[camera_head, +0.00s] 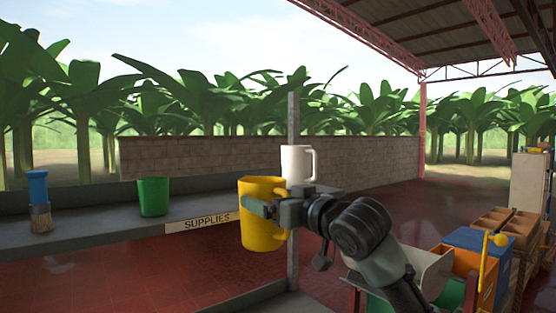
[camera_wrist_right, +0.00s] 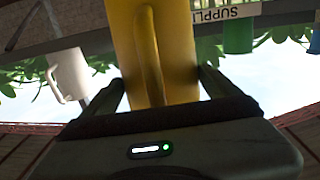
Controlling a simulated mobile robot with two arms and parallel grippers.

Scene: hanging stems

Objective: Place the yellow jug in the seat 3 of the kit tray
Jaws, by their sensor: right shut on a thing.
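The yellow jug (camera_head: 260,229) is upright in the head view, in front of the grey shelf. My right gripper (camera_head: 278,212) is shut on the yellow jug near its handle side and holds it in the air. In the right wrist view the jug (camera_wrist_right: 172,45) fills the space between the fingers of the right gripper (camera_wrist_right: 160,88), with its handle facing the camera. I cannot make out the kit tray or its seat 3 in these views. My left gripper is not in view.
The shelf (camera_head: 100,222) holds a blue-handled brush (camera_head: 39,200), a green cup (camera_head: 153,196) and a white mug (camera_head: 298,164). A sign reading SUPPLIES (camera_head: 205,223) is on its front edge. A grey post (camera_head: 293,120) rises behind the jug. Several crates (camera_head: 495,222) stand at the right.

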